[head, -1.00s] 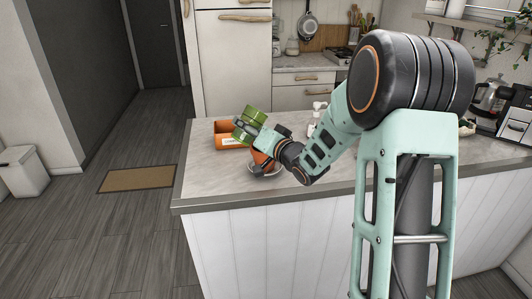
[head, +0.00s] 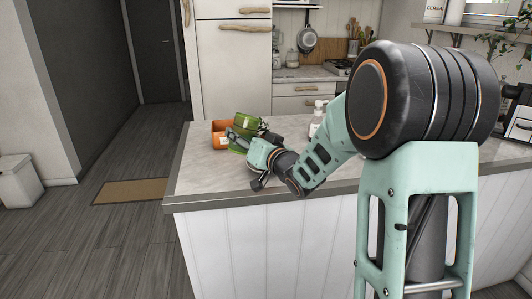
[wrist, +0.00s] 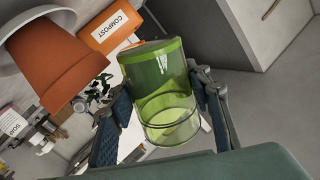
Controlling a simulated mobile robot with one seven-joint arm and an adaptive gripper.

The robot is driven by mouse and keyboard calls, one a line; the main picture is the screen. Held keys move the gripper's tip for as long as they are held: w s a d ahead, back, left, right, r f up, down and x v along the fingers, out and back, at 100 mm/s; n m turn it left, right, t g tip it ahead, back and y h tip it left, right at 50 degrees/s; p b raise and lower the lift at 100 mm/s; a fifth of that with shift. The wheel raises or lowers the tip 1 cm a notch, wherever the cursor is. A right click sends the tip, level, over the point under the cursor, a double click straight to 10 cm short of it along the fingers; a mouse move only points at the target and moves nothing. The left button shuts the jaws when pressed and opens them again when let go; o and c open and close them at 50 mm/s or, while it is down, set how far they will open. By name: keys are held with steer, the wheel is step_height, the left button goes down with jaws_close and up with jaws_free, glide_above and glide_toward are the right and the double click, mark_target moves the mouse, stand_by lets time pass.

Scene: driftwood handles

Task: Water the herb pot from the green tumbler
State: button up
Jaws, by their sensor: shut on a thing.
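My gripper (wrist: 165,105) is shut on the green tumbler (wrist: 158,75), with one dark finger on each side of its wall. The tumbler is see-through and holds green-looking liquid in its far part; its near part is clear. In the head view the tumbler (head: 248,122) looks tilted above the counter, beside the orange compost box. The terracotta herb pot (wrist: 55,62) stands left of the tumbler in the wrist view, apart from it, on a white saucer (wrist: 15,22). Small dark leaves (wrist: 98,88) show at its rim. My arm mostly hides the pot in the head view.
The orange compost box (head: 221,128) stands on the counter (head: 200,172) behind the tumbler. A white soap bottle (head: 318,112) stands right of my gripper. The counter's front-left part is clear.

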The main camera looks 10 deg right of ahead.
mark_target(242, 151)
steer(key=shift+s+a+f+n+b, duration=0.15)
steer(key=shift+f+n+b, duration=0.25)
steer(key=shift+b, duration=0.4)
steer(key=f+n+b, duration=0.1)
steer(key=f+b, duration=0.1)
steer(key=b, duration=0.2)
steer(key=a+f+n+b, duration=0.1)
steer(key=f+b, duration=0.1)
steer(key=b, duration=0.2)
steer(key=f+n+b, duration=0.1)
steer(key=f+b, duration=0.2)
steer(key=b, duration=0.1)
steer(key=shift+s+a+n+t, duration=0.3)
steer(key=shift+r, duration=0.1)
step_height(242, 151, up, 5)
steer(key=p, duration=0.3)
stand_by(1.6)
